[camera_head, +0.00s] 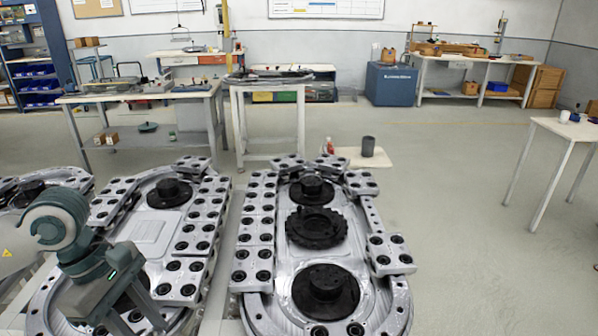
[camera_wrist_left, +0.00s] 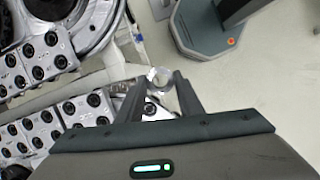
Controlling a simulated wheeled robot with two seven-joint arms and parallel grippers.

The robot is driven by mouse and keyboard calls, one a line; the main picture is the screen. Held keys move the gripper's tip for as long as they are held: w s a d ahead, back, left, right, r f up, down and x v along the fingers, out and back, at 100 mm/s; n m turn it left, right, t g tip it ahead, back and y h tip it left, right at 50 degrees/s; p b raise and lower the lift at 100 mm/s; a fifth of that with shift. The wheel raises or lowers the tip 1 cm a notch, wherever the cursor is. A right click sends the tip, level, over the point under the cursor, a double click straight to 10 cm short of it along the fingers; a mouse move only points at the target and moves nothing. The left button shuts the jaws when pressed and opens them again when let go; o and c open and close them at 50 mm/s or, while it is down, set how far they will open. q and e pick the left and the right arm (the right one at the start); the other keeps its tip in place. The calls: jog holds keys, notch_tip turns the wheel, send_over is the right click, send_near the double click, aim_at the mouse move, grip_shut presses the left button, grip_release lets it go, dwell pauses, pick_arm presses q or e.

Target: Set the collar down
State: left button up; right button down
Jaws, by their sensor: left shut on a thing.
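In the left wrist view a small shiny metal collar (camera_wrist_left: 158,78) sits between the fingertips of my left gripper (camera_wrist_left: 157,88). The gripper is shut on it, one dark finger on each side. In the head view my left arm comes in at the lower left, with the hand over the left part of the ring track (camera_head: 153,232). I cannot make out the collar in that view. What lies directly under the collar is hard to tell in the wrist view. My right gripper is in neither view.
Another ring track section (camera_head: 255,225) with black round hubs stands to the right. Beyond it a small pale surface (camera_head: 350,155) bears a dark grey cup (camera_head: 368,146). A white table (camera_head: 565,127) stands at the far right. Open floor (camera_head: 480,240) lies between.

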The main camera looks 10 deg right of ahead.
pick_arm(q)
jog(key=f+m, duration=0.1)
jog(key=m, duration=0.1)
jog(key=m+g, duration=0.1)
jog(key=m, duration=0.1)
jog(key=f+m+y, duration=0.1)
jog(key=m, duration=0.2)
jog(key=shift+w+d+f+g, duration=0.15)
jog(key=shift+w+f+g, duration=0.05)
jog(key=shift+f+g, duration=0.15)
jog(key=m, duration=0.1)
jog(key=f+m+y, duration=0.1)
jog(key=m, duration=0.1)
jog(key=f+m, duration=0.1)
jog(key=m, duration=0.1)
jog(key=shift+g, duration=0.35)
jog(key=shift+f+m+y, duration=0.25)
jog(key=shift+m+y, duration=0.05)
jog(key=shift+m, duration=0.4)
jog(key=shift+f+m+y, duration=0.25)
jog(key=shift+m+y, duration=0.05)
jog(key=shift+m, duration=0.4)
